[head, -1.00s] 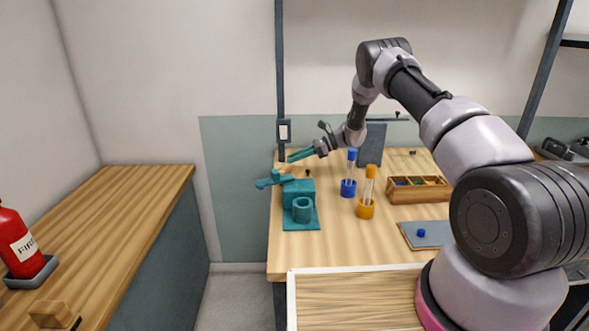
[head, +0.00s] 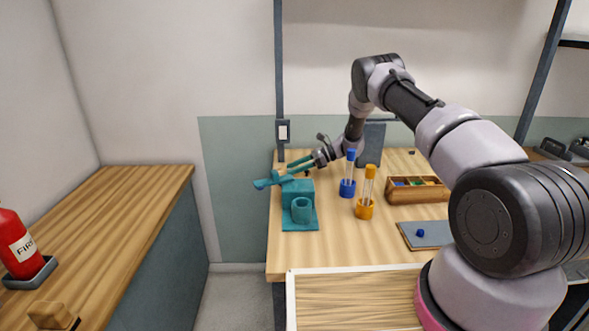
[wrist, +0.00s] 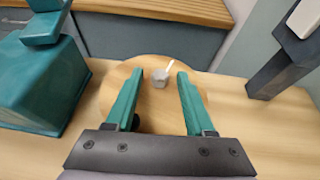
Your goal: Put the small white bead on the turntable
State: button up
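The turntable (wrist: 106,98) is a round wooden disc in the wrist view. A small clear cup (wrist: 159,82) with a white stick-like piece (wrist: 170,67) stands on it. My gripper (wrist: 160,74) has two teal fingers, spread wide and empty, above the disc; the cup appears between their tips, and I cannot tell the height. In the head view my gripper (head: 290,164) is at the back left of the table, by the teal device (head: 297,192). I cannot make out the small white bead in either view.
A blue-based tube holder (head: 348,188) and an orange one (head: 364,209) stand right of the teal device. A wooden compartment box (head: 418,196) and a grey mat (head: 440,236) with a small blue piece (head: 420,233) lie farther right. A post (wrist: 280,68) rises near the table's back edge.

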jog(key=shift+r, duration=0.1)
jog(key=shift+d+r, duration=0.2)
jog(key=shift+d, duration=0.1)
jog(key=s+v, duration=0.1)
jog(key=v, duration=1)
jog(key=s+d+r+n+t+h, duration=0.15)
jog(key=s+r, duration=0.25)
jog(key=r, duration=0.6)
jog(key=s+d+r+n+h, duration=0.1)
jog(key=s+r+n+h, duration=0.15)
jog(key=s+r, duration=0.45)
jog(key=s+d+r+n+h, duration=0.1)
jog(key=s+r+n, duration=0.1)
jog(key=r, duration=1)
jog(key=s+d+r+n+t+h, duration=0.2)
jog(key=s, duration=0.7)
jog(key=s+d+r+n+t+h, duration=0.2)
jog(key=s+r, duration=0.1)
jog(key=s, duration=0.7)
jog(key=s+d+r+n+t+h, duration=0.2)
jog(key=s+d+r+n, duration=0.1)
jog(key=s, duration=0.7)
jog(key=shift+r+t+h, duration=0.2)
jog(key=shift+t+h, duration=0.1)
jog(key=shift+t, duration=0.05)
